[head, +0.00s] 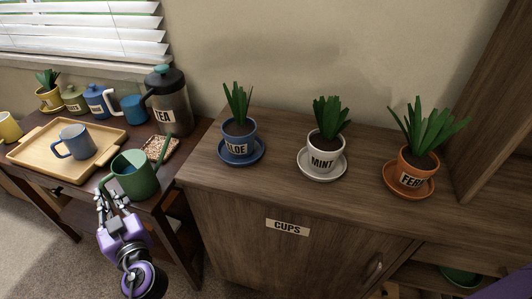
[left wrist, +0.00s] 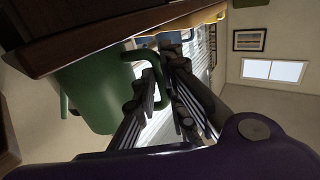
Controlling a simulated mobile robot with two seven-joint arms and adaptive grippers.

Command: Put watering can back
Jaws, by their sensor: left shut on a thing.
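The green watering can (head: 142,184) is upright at the front right corner of the dark side table, its spout to the right. My left gripper (head: 106,203) is shut on its handle, on the near left side. In the left wrist view the fingers (left wrist: 165,80) close around the handle beside the green can body (left wrist: 92,90). I cannot tell whether the can touches the table or hangs just off its edge. My right gripper is not in view.
A wooden tray (head: 28,152) with a blue-grey mug (head: 76,142), a TEA dispenser (head: 170,100) and a patterned square mat (head: 160,149) are nearby. On the cabinet (head: 255,185) stand ALOE (head: 238,140), MINT (head: 322,155) and fern (head: 412,170) pots on saucers. Cabinet-top front is clear.

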